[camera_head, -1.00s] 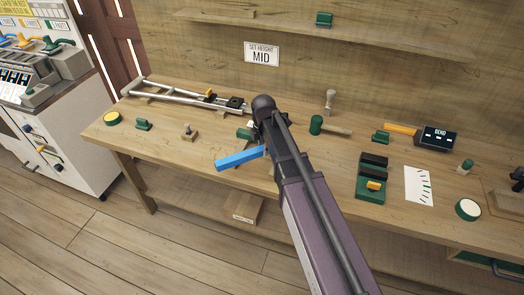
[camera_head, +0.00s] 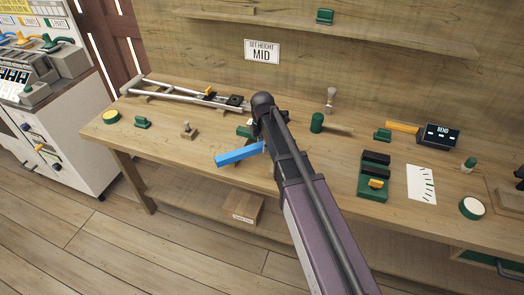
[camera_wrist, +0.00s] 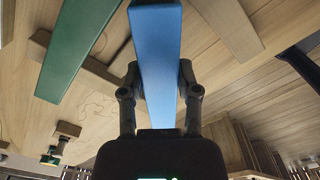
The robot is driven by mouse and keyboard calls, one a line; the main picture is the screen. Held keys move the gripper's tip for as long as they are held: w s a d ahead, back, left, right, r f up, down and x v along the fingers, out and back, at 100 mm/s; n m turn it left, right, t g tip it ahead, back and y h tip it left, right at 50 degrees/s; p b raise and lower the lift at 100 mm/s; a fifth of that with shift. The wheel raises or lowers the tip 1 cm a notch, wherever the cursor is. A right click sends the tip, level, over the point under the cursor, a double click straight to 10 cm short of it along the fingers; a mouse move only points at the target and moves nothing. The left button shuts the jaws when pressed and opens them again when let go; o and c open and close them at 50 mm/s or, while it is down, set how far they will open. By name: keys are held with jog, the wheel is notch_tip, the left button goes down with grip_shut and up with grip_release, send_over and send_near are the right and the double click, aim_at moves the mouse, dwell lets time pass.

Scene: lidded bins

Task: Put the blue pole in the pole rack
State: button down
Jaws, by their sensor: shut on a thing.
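The blue pole (camera_head: 238,155) is a square-section bar held over the front edge of the workbench, its free end pointing left. In the wrist view the blue pole (camera_wrist: 156,60) runs between the two fingers of my gripper (camera_wrist: 158,88), which is shut on it. In the head view my arm hides most of the gripper. A green bar (camera_wrist: 78,45) lies left of the blue pole in the wrist view, apart from it. I cannot tell for sure which thing is the pole rack; my arm covers part of the bench there.
A metal rail frame (camera_head: 180,93) lies at the back left of the bench (camera_head: 215,143). A green mallet (camera_head: 317,122), a green block set (camera_head: 372,176) and a white card (camera_head: 421,184) lie to the right. A shelf (camera_head: 400,32) runs above.

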jog(key=shift+f+b, duration=0.45)
jog(key=shift+f, duration=0.35)
jog(key=shift+f, duration=0.1)
jog(key=shift+c, duration=1.7)
grip_release()
notch_tip(320, 180, up, 12)
jog(key=p, duration=1.2)
jog(key=shift+d, duration=0.1)
